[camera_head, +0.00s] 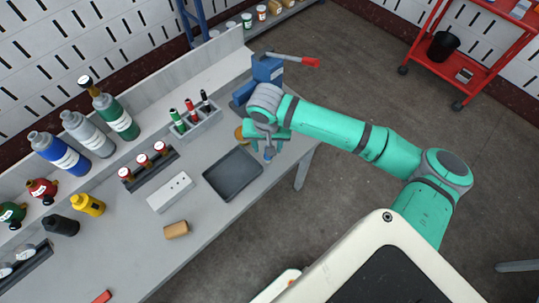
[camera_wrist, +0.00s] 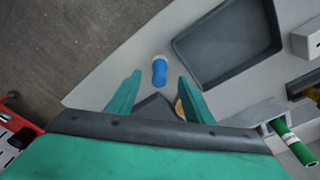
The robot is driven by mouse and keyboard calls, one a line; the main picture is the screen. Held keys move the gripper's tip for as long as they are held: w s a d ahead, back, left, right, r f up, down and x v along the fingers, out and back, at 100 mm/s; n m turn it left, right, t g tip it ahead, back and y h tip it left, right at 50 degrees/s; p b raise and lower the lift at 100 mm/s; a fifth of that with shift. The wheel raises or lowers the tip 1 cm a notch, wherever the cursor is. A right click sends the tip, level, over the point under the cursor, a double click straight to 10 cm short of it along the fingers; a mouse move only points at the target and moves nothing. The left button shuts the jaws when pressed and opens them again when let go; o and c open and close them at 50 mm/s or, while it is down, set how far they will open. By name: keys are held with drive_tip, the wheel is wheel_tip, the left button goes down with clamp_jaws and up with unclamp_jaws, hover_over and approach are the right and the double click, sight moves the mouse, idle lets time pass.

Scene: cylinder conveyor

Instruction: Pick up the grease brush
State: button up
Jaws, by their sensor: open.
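The likely grease brush is a small object with a blue body and a pale end, lying on the grey bench. In the wrist view the brush (camera_wrist: 159,73) lies beyond my fingertips, in line with the gap between them. In the head view only a bit of the blue brush (camera_head: 268,154) shows below my gripper (camera_head: 267,141), near the bench's right edge. My gripper also shows in the wrist view (camera_wrist: 159,80), with its two green fingers apart and nothing held. How far the fingertips are above the brush is hard to tell.
A dark tray (camera_head: 233,197) lies beside the brush. A blue tool with a red handle (camera_head: 310,62) stands at the bench's far end. An orange round item (camera_head: 240,133) is partly hidden by my gripper.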

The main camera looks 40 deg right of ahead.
drive_tip(key=shift+w+d+f, duration=0.15)
drive_tip(key=shift+f, duration=1.35)
drive_tip(key=shift+w+d+f, duration=0.1)
drive_tip(key=shift+d+f, duration=0.05)
drive_tip(key=shift+f, duration=1.3)
drive_tip(key=c, duration=1.1)
